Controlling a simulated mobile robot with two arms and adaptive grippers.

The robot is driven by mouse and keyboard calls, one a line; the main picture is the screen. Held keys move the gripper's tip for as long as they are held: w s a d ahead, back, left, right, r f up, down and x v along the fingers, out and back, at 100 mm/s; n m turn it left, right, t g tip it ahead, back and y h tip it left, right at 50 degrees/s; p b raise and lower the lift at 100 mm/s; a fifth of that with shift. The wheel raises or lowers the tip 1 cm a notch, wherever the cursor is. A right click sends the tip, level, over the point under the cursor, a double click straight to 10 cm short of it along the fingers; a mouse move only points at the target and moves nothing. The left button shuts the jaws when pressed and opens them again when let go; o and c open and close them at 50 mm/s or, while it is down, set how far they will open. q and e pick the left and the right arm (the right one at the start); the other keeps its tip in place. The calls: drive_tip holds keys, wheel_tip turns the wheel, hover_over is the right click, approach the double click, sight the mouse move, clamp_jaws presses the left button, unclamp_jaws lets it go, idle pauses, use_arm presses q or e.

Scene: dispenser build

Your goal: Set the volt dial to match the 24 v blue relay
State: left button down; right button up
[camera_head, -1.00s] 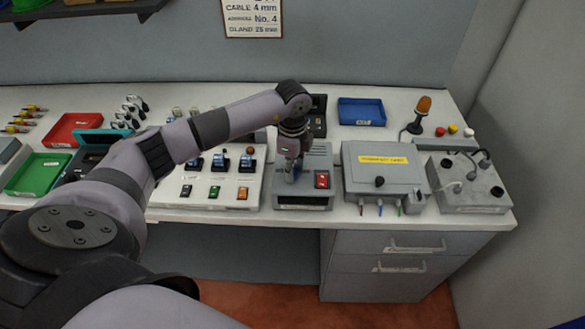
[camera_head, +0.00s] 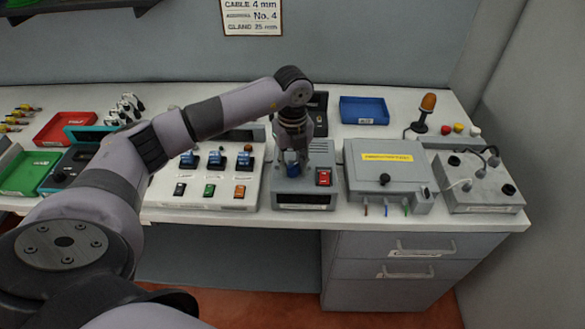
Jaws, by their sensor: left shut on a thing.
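My left gripper (camera_head: 292,163) points down over the grey box (camera_head: 305,188) with a red rocker switch (camera_head: 324,178) and a dark front window. It is shut on a small blue thing (camera_head: 292,170) at the top of that box. I cannot tell whether this is the volt dial or a relay, and any markings are hidden or too small to read. Several blue parts (camera_head: 217,159) stand on the white panel to the left, above black, green and orange switches. My right gripper is not in view.
A grey case (camera_head: 380,172) with a yellow label stands just right of the box. Further right are a grey unit with cables (camera_head: 480,185) and an orange beacon (camera_head: 427,103). A blue tray (camera_head: 364,111) lies behind. Red and green trays (camera_head: 66,128) are at the left.

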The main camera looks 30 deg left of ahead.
sight(293, 165)
use_arm(q)
drive_tip(key=shift+m+b, duration=0.4)
drive_tip(key=shift+m, duration=0.5)
drive_tip(key=c, duration=2.4)
unclamp_jaws()
drive_tip(key=c, duration=2.4)
unclamp_jaws()
drive_tip(key=c, duration=1.2)
unclamp_jaws()
drive_tip(key=shift+c, duration=0.2)
wheel_tip(293, 165, up, 12)
